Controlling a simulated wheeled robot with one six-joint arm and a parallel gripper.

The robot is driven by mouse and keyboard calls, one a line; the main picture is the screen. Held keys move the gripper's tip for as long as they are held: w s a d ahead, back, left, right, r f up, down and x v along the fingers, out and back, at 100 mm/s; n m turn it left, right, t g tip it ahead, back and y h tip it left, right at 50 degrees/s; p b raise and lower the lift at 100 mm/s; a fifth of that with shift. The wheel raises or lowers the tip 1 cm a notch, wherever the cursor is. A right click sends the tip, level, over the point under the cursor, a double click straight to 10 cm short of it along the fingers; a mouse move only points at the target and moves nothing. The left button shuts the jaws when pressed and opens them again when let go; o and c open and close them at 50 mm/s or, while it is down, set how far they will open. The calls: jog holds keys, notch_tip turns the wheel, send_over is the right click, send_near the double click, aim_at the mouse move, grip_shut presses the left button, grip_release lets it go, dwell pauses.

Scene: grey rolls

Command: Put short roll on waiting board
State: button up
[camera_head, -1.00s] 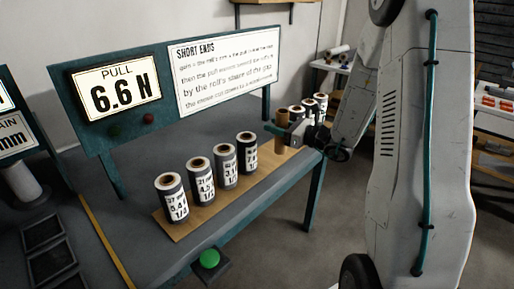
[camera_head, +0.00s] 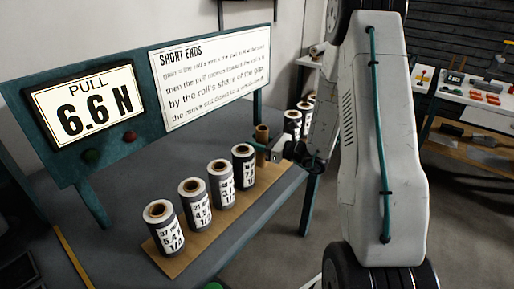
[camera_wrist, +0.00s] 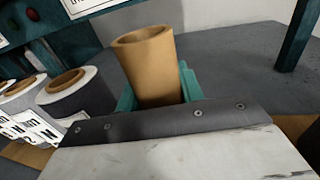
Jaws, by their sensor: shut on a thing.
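My gripper (camera_wrist: 158,95) is shut on a bare brown cardboard roll (camera_wrist: 150,65). The roll is hollow, stands nearly upright and leans slightly in the wrist view. In the head view the brown roll (camera_head: 262,134) shows at the far end of a wooden board (camera_head: 205,243), beyond the row of dark labelled rolls. My gripper (camera_head: 272,151) is partly hidden there by the arm. I cannot tell whether the roll's base touches the board, as the gripper hides it. Several dark rolls with white labels (camera_head: 194,205) stand upright along the board.
A sign panel (camera_head: 213,70) and a display reading PULL 6.6 N (camera_head: 86,103) stand behind the board. More labelled rolls (camera_head: 292,124) stand beyond my gripper. In the wrist view, labelled rolls (camera_wrist: 77,98) stand close at left; grey tabletop (camera_wrist: 235,80) is clear at right.

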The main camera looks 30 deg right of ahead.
jog(key=shift+f, duration=1.1)
jog(key=o, duration=1)
jog(key=shift+f, duration=0.1)
jog(key=shift+o, duration=0.2)
